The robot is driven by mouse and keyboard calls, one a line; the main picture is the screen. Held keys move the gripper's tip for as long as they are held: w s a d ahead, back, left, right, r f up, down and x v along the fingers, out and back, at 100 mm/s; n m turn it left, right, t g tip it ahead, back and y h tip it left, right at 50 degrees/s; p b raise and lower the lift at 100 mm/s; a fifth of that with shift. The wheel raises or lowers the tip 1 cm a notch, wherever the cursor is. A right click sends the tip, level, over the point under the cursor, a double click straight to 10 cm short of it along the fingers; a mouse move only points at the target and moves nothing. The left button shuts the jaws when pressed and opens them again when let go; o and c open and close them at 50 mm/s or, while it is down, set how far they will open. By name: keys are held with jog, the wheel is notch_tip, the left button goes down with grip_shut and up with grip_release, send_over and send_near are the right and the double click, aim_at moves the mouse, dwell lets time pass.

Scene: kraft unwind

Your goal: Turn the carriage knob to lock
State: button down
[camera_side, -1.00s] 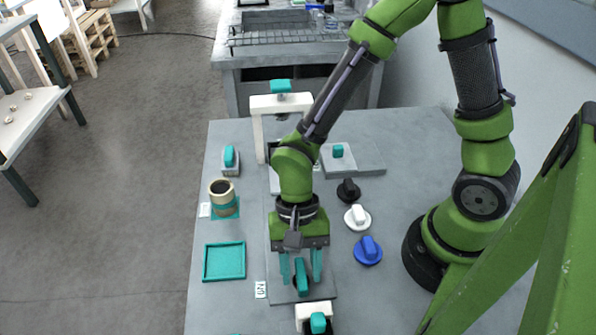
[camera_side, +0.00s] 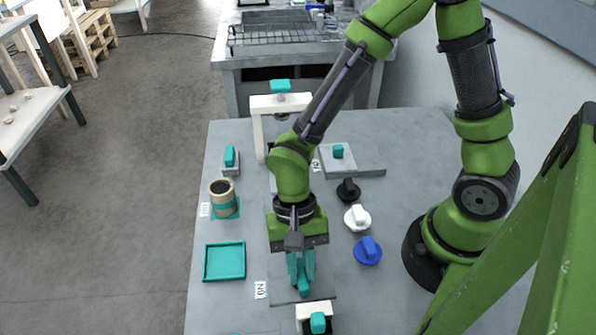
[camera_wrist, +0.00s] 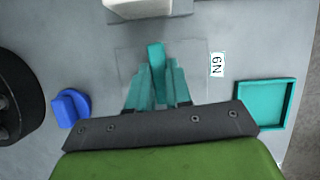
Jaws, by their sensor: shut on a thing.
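A teal bar-shaped knob, taken as the carriage knob (camera_side: 304,289), stands on a thin grey plate (camera_side: 322,289) near the front of the table. My gripper (camera_side: 301,272) points down at it with its teal fingers shut on the knob's sides. In the wrist view the knob (camera_wrist: 157,60) shows between the fingers of my gripper (camera_wrist: 158,84), its far end sticking out past them. The knob's base and any lock mark are hidden or too small to read.
A white block with a teal knob (camera_side: 318,322) stands just in front. A blue knob (camera_side: 368,251), white knob (camera_side: 357,217) and black knob (camera_side: 348,190) stand to the right. A teal tray (camera_side: 224,262) and a roll (camera_side: 222,192) are left. A white arch (camera_side: 257,131) stands behind.

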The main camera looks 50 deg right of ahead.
jog(key=n+h, duration=0.1)
jog(key=n, duration=0.3)
jog(key=shift+w+a+f+g, duration=0.1)
jog(key=shift+f+g, duration=0.05)
jog(key=shift+g, duration=0.25)
jog(key=n+h, duration=0.2)
jog(key=n, duration=0.2)
jog(key=shift+a+n, duration=0.1)
jog(key=shift+n, duration=0.2)
jog(key=n+h, duration=0.1)
jog(key=n, duration=0.3)
jog(key=shift+a+n+h, duration=0.1)
jog(key=shift+n+h, duration=0.2)
jog(key=shift+h, duration=0.1)
jog(key=shift+n+t+h, duration=0.3)
jog(key=shift+n+h, duration=0.3)
jog(key=shift+n, duration=0.9)
jog(key=c, duration=1.1)
grip_release()
jog(key=shift+o, duration=0.3)
jog(key=shift+a, duration=0.1)
